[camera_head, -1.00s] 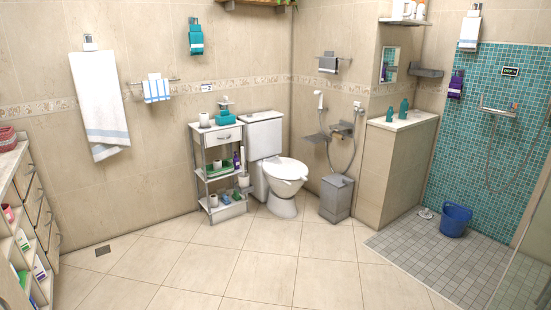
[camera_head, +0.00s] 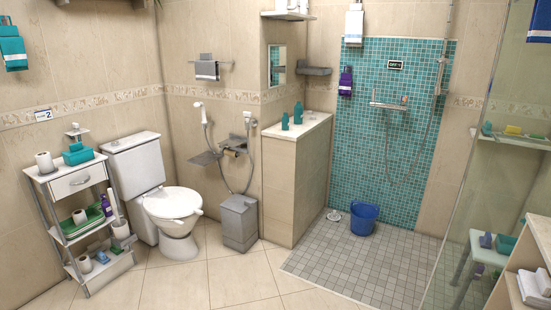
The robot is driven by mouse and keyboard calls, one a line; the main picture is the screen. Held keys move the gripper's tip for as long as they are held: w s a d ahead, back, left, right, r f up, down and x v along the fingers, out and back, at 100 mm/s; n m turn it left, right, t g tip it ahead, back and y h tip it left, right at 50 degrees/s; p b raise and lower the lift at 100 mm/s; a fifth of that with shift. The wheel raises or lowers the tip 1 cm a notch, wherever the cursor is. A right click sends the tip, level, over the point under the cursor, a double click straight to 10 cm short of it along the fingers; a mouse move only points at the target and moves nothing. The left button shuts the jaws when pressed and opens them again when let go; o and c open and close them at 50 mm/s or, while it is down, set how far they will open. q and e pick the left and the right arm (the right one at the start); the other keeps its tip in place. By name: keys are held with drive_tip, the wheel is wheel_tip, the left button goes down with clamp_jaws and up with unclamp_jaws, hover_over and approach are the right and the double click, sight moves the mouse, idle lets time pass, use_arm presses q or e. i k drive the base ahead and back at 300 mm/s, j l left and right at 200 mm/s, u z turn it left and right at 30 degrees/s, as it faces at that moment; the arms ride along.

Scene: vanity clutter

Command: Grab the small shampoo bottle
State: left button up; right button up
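Two teal bottles stand upright on the white top of the tiled half wall, left of the shower. The shorter bottle (camera_head: 285,122) is at the left, and the taller bottle (camera_head: 298,114) is just behind it to the right. They look like toiletry bottles, but no label is readable at this distance. A purple bottle (camera_head: 107,206) stands on the middle shelf of the white cart. I cannot tell for sure which of these is the small shampoo bottle. Neither of my grippers is in view.
The cart (camera_head: 50,190) and toilet (camera_head: 172,205) stand at the left, with a grey bin (camera_head: 238,222) beside the half wall (camera_head: 280,185). A blue bucket (camera_head: 363,217) sits on the shower floor. A glass panel (camera_head: 468,150) stands at the right. The front tile floor (camera_head: 200,280) is clear.

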sight(285, 119)
drive_tip(key=i+l+z, duration=0.25)
drive_tip(key=i, duration=1.4)
drive_tip(key=k+j, duration=0.05)
drive_tip(key=j, duration=0.05)
